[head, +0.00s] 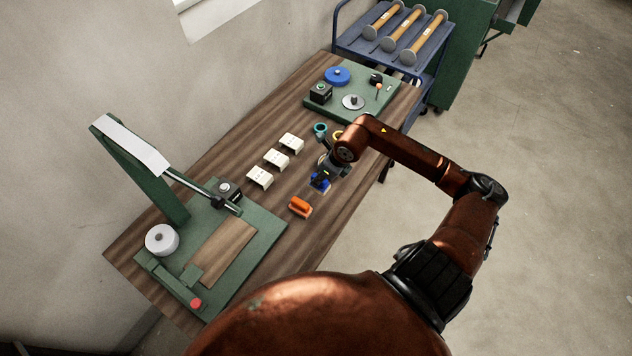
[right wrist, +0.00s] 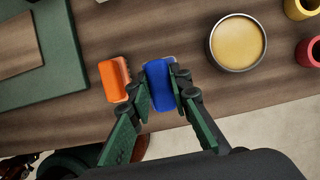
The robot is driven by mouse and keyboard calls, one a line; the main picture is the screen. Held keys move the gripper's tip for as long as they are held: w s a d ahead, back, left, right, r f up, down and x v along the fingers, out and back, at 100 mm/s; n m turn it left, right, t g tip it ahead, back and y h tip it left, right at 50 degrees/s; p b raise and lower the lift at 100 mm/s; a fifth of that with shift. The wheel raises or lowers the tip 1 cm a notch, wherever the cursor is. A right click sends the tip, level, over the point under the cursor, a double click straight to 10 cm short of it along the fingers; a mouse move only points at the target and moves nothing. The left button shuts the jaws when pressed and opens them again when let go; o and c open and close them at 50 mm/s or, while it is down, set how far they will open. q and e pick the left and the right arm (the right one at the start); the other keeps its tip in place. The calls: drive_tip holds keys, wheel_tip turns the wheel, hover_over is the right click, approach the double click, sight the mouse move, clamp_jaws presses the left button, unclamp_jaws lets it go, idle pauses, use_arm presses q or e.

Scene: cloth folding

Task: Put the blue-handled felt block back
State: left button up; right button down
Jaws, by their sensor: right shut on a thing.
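The blue-handled felt block (head: 319,185) is at the front part of the wooden table, under my right gripper (head: 325,176). In the right wrist view the blue handle (right wrist: 158,84) sits between the two fingers of my right gripper (right wrist: 163,92), which is shut on it. A bit of grey shows at its upper right edge. An orange-handled block (right wrist: 113,79) lies just left of it, apart, and also shows in the head view (head: 300,206). I cannot tell whether the blue block touches the table. My left gripper is not in view.
A round tin with yellow contents (right wrist: 237,43) stands right of the blue block. Yellow (right wrist: 300,8) and red (right wrist: 309,52) cups are farther right. White blocks (head: 276,159) stand in a row behind. A green-based fixture (head: 262,238) is at left, a green board (head: 350,110) at the far end.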

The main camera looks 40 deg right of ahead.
drive_tip(key=w+f, duration=0.2)
drive_tip(key=shift+w+d+f, duration=0.15)
drive_tip(key=shift+d+f, duration=0.2)
drive_tip(key=shift+f, duration=0.05)
drive_tip(key=shift+w+f, duration=0.1)
drive_tip(key=shift+f, duration=1.6)
drive_tip(key=shift+f, duration=0.1)
drive_tip(key=c, duration=1.8)
unclamp_jaws()
drive_tip(key=shift+o, duration=0.2)
drive_tip(key=v, duration=1.2)
drive_tip(key=shift+d, duration=0.1)
